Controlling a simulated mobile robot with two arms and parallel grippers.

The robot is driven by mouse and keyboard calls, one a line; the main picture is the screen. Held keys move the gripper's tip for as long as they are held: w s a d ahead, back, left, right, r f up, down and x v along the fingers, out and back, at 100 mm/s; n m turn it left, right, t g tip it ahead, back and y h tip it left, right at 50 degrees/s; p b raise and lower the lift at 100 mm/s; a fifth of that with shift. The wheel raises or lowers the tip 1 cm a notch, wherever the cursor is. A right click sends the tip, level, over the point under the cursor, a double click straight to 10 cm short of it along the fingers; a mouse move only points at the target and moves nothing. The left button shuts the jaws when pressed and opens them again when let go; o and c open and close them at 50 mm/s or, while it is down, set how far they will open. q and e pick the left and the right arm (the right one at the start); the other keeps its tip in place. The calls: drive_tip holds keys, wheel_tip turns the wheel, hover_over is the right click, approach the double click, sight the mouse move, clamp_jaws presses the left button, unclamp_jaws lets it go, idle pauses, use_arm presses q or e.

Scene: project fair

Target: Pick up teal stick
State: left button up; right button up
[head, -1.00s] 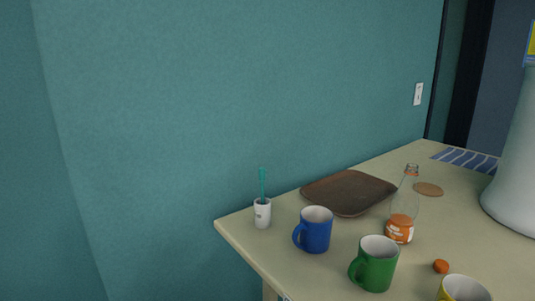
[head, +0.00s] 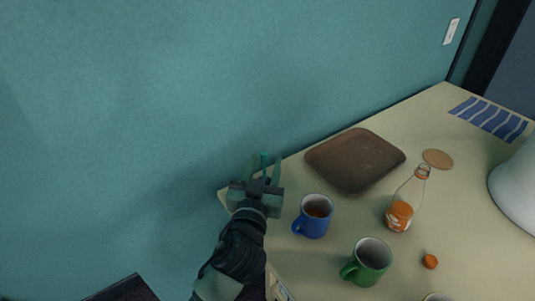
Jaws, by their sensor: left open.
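The teal stick (head: 264,160) shows only as a short upright piece between the fingers of my left gripper (head: 264,163) in the head view. My left gripper is at the table's far left corner, with its fingers open on either side of the stick. Whether the fingers touch the stick I cannot tell. The small white cup that held the stick is hidden behind my gripper. My right gripper is not in view.
On the table (head: 460,210) stand a blue mug (head: 314,222) just right of my gripper, a green mug (head: 369,264), a bottle (head: 401,212) and an orange cap (head: 430,262). A brown tray (head: 354,160) lies behind, near the teal wall (head: 180,90).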

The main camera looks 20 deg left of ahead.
use_arm(q)
drive_tip(key=shift+r, duration=0.4)
drive_tip(key=shift+w+a+r+p, duration=0.1)
drive_tip(key=shift+r+p, duration=0.1)
drive_tip(key=shift+p, duration=0.2)
drive_tip(key=w, duration=0.1)
drive_tip(key=w+p, duration=0.1)
drive_tip(key=w, duration=0.1)
drive_tip(key=w+a+f, duration=0.1)
drive_tip(key=shift+w, duration=0.35)
drive_tip(key=shift+c, duration=0.6)
clamp_jaws()
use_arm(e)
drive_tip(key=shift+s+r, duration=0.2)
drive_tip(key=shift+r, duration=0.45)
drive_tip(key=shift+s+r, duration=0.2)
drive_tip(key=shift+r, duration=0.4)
